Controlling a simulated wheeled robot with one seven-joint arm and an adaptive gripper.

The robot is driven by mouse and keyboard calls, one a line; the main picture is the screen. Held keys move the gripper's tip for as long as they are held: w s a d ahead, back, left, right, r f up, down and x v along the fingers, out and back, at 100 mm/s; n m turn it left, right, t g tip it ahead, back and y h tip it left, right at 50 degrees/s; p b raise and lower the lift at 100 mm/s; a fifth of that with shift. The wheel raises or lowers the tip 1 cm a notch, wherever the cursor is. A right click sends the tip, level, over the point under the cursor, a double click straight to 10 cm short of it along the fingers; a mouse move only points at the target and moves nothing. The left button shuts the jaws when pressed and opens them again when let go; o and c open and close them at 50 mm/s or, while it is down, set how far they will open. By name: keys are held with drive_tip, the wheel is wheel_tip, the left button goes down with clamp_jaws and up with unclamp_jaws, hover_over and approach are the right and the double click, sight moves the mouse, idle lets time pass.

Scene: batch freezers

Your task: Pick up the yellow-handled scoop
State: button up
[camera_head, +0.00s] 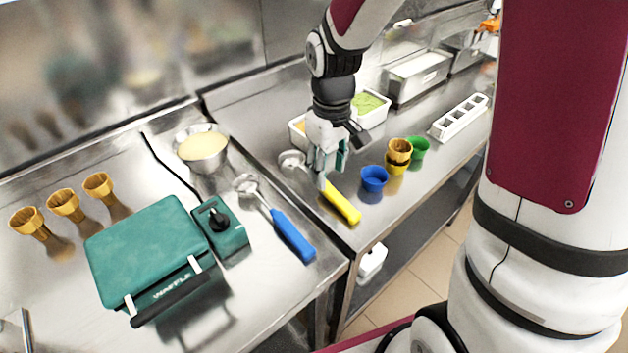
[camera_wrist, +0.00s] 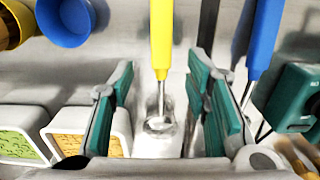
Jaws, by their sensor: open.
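The yellow-handled scoop (camera_head: 341,203) lies on the right steel counter near its front left corner, its metal bowl (camera_head: 292,160) toward the back. In the wrist view its yellow handle (camera_wrist: 161,38) points up the picture and the metal neck and bowl lie lower down. My gripper (camera_head: 328,172) is over the scoop near where handle and neck meet. In the wrist view my gripper (camera_wrist: 165,105) is open, with its green-padded fingers on either side of the scoop's neck, apart from it. Its exact height above the scoop is hard to tell.
A blue-handled scoop (camera_head: 292,235) lies on the left counter beside a green waffle maker (camera_head: 150,250). A blue cup (camera_head: 374,179), waffle cones (camera_head: 398,152) and a green cup (camera_head: 418,147) stand right of my gripper. White tubs (camera_head: 372,105) stand behind it.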

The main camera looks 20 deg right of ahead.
drive_tip(key=shift+a+f, duration=0.1)
drive_tip(key=shift+f, duration=2.95)
clamp_jaws()
